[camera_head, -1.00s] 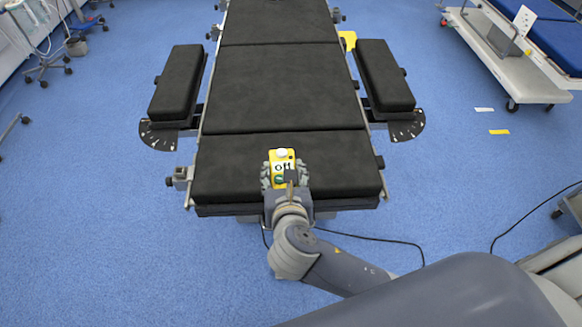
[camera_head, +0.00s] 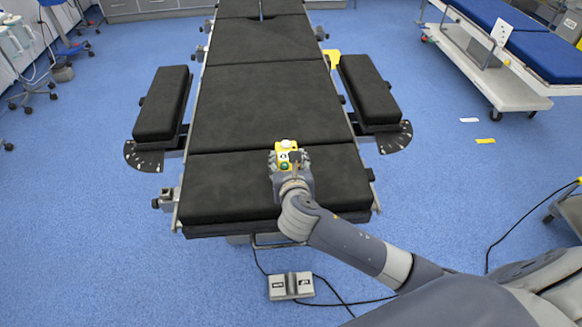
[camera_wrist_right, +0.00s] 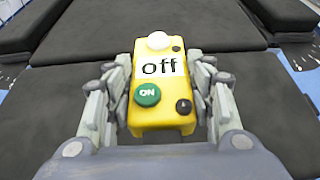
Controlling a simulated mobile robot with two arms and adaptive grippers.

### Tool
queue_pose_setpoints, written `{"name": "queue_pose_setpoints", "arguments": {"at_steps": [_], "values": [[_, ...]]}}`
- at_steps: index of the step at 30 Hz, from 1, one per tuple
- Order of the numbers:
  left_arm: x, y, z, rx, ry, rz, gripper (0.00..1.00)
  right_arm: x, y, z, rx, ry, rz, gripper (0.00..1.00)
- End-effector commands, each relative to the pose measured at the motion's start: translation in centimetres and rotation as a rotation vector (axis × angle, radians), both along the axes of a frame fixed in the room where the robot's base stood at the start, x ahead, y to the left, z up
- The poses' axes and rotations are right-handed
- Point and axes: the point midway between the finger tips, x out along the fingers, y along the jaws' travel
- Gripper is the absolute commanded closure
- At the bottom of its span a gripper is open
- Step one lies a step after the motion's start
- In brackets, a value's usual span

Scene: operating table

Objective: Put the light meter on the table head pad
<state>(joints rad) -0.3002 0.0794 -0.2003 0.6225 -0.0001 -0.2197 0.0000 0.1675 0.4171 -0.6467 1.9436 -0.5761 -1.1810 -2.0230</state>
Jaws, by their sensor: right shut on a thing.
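The light meter (camera_head: 284,148) is a yellow box with a white dome, a display reading "off" and a green ON button. It also shows close up in the right wrist view (camera_wrist_right: 146,118). My right gripper (camera_head: 289,159) is shut on it, with fingers on both its sides. In the head view the meter appears over the far edge of the near black pad (camera_head: 230,190), which looks like the table head pad. Whether it touches the pad I cannot tell. My left gripper is not in view.
Further black table pads (camera_head: 265,100) extend away from me, with an arm board on the left (camera_head: 162,105) and right (camera_head: 370,90). A grey foot pedal (camera_head: 291,286) with cables lies on the floor. The near pad is otherwise clear.

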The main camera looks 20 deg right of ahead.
Motion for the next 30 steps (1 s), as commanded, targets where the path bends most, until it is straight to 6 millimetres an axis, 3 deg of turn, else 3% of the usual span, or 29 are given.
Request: {"name": "queue_pose_setpoints", "arguments": {"at_steps": [3, 9, 22, 23, 25, 30], "values": [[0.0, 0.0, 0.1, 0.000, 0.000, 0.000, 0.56, 0.9, -1.4, 0.1, -0.003, -0.003, -0.005, 0.80], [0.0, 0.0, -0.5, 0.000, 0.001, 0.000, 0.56, 0.8, -1.1, -3.3, -0.001, 0.000, -0.002, 0.80], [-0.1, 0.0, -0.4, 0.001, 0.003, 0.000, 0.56, 0.8, -1.1, -3.8, -0.001, -0.002, -0.002, 0.80], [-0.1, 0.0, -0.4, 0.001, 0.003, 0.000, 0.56, 0.8, -1.1, -3.9, -0.001, -0.001, -0.002, 0.46], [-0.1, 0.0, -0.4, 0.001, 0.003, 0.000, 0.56, 0.8, -1.1, -3.9, -0.001, -0.001, -0.002, 0.30], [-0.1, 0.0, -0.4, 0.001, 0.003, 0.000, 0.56, 0.8, -1.1, -3.9, -0.001, -0.001, -0.002, 0.30]]}}
